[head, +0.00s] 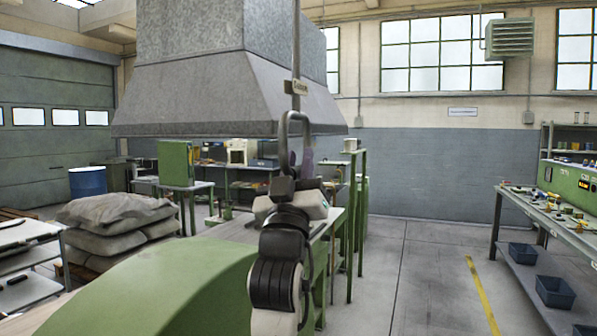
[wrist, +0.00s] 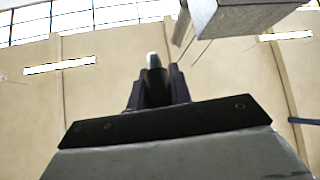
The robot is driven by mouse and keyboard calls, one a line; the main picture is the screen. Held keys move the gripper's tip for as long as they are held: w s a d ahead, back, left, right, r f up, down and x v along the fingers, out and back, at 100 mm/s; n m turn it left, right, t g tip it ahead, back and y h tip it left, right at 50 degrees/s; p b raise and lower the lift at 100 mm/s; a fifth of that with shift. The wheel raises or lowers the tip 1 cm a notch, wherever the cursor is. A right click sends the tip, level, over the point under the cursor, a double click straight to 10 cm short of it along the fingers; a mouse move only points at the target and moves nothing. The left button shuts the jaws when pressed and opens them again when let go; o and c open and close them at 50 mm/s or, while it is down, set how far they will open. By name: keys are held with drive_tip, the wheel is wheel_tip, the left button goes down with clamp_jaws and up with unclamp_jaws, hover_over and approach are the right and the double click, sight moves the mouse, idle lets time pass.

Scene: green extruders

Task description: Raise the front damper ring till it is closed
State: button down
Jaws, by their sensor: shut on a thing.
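The front damper ring (head: 295,113) is a tall grey loop at the bottom of a thin vertical rod (head: 297,45), in front of the grey hood (head: 225,95). A small label plate (head: 297,87) sits on the rod line just above the ring; its text is too small to read. My gripper (head: 306,162) is at the lower part of the ring, with my arm partly hiding it. In the wrist view my gripper (wrist: 158,78) is shut on a pale, rounded piece (wrist: 152,60), which fits the ring. The ring's lower end is hidden.
A green rounded machine cover (head: 160,285) fills the lower left. Stacked grey sacks (head: 115,220) and a blue drum (head: 87,182) stand at left. A workbench (head: 545,215) with blue bins is at right. The floor (head: 425,260) between is clear. A grey block (wrist: 240,15) overhangs at the wrist view's top right.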

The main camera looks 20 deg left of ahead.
sight(286, 165)
wheel_tip(286, 165, up, 10)
drive_tip(key=p, duration=0.4)
drive_tip(key=shift+f, duration=0.1)
drive_tip(key=c, duration=1.3)
unclamp_jaws()
drive_tip(key=shift+c, duration=0.2)
drive_tip(key=shift+o, duration=0.3)
drive_tip(key=shift+f, duration=0.1)
drive_tip(key=shift+s+f+b, duration=0.3)
drive_tip(key=shift+f, duration=0.1)
drive_tip(key=b+v, duration=0.5)
drive_tip(key=v, duration=0.6)
drive_tip(key=shift+s+f, duration=0.15)
drive_tip(key=shift+f, duration=0.05)
drive_tip(key=shift+s+d+f, duration=0.15)
drive_tip(key=shift+s+f, duration=0.25)
drive_tip(key=shift+s, duration=0.1)
